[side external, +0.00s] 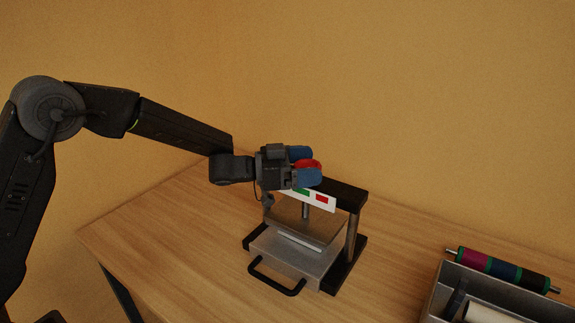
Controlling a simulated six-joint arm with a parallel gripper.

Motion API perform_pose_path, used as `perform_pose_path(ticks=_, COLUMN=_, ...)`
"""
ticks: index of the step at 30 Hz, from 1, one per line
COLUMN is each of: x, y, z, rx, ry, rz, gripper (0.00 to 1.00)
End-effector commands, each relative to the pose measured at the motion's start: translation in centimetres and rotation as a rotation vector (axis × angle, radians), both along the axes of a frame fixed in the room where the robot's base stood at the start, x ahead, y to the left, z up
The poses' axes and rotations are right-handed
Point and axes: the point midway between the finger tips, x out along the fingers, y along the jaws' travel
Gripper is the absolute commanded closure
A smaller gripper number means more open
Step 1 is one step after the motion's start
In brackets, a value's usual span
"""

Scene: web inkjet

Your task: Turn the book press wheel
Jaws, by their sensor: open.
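The book press (354,236) stands on the wooden table, with a black frame, a metal plate and a black front handle (277,277). A red round part, which looks like the press wheel (307,163), shows at the top. My gripper (305,168) has blue fingertips and is open, one finger on the near side of the red part and one on the far side. Whether the fingers touch it I cannot tell. The near finger and the gripper body hide much of the wheel. A white label with green and red patches (321,202) sits just below the gripper.
A grey open bin (437,294) stands at the lower right, holding a pale roll (490,314). A multicoloured roller (503,270) lies along its back edge. The table (165,238) is bare to the left of the press. A plain yellow wall rises behind.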

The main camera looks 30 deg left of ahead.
Motion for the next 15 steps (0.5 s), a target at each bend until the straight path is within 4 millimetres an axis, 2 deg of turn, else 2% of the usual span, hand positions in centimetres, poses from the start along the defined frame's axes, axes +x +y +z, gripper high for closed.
perform_pose_path(ticks=5, x=-1.7, y=2.1, z=0.1, rx=-0.001, ry=0.0, rz=0.004, gripper=0.13)
perform_pose_path(ticks=15, x=-6.6, y=7.7, z=0.1, rx=-0.001, ry=-0.001, rz=0.004, gripper=0.13)
